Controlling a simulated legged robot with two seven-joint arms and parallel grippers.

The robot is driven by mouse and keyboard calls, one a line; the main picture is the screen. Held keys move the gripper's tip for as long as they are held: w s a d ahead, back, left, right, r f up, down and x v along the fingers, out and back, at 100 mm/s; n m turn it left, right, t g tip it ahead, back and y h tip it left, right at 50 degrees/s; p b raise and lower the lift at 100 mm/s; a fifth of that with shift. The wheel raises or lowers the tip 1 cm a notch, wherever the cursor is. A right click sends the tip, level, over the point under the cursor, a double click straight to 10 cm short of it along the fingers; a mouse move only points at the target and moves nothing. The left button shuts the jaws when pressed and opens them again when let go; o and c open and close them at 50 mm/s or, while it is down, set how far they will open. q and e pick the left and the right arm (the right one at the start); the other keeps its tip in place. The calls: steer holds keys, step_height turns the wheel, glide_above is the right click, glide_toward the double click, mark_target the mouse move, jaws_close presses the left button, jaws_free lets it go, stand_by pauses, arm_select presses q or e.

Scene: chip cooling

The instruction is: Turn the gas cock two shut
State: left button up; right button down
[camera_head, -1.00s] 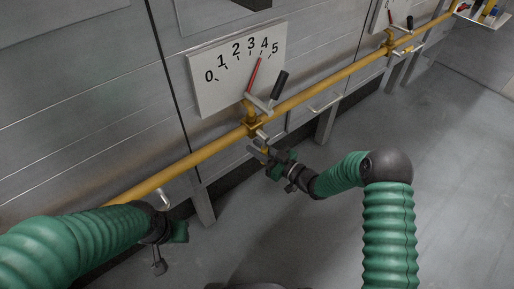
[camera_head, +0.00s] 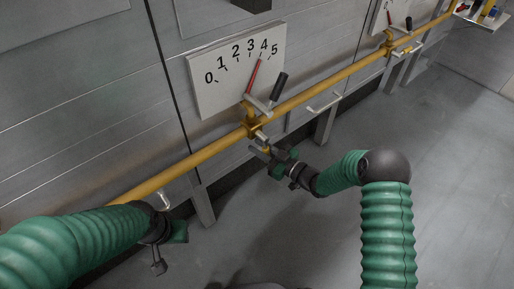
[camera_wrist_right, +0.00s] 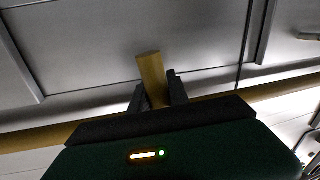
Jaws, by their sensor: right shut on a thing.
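A yellow gas pipe (camera_head: 330,85) runs along the grey wall. On it, a brass-coloured cock fitting (camera_head: 251,127) sits below a white dial (camera_head: 215,90) numbered 0 to 5. Its red pointer (camera_head: 253,76) points near 4, and a black-handled lever (camera_head: 278,88) tilts up to the right. My right gripper (camera_head: 262,152) is just below this fitting.
A second dial (camera_head: 384,15) with another cock (camera_head: 390,42) is further right along the pipe. Silver bar handles (camera_head: 325,102) stick out from the wall panels. A shelf (camera_head: 487,20) with small items is at the top right. The floor (camera_head: 440,140) is clear.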

steer(key=shift+w+d+r+n+h+p, duration=0.25)
steer(key=shift+d+n, duration=0.2)
steer(key=shift+n, duration=0.4)
steer(key=shift+w+d+r+n+h+p, duration=0.15)
steer(key=shift+w+d+n+p, duration=0.3)
steer(key=shift+n, duration=0.35)
steer(key=shift+w+d+r+n+h+p, duration=0.1)
steer(key=shift+w+d+n+h+p, duration=0.15)
steer(key=shift+d+n, duration=0.45)
steer(key=shift+a, duration=0.15)
steer(key=c, duration=1.3)
jaws_free()
steer(key=shift+o, duration=0.2)
steer(key=p+v, duration=0.6)
steer(key=v, duration=1)
steer(key=shift+s+d, duration=0.15)
steer(key=shift+d, duration=0.3)
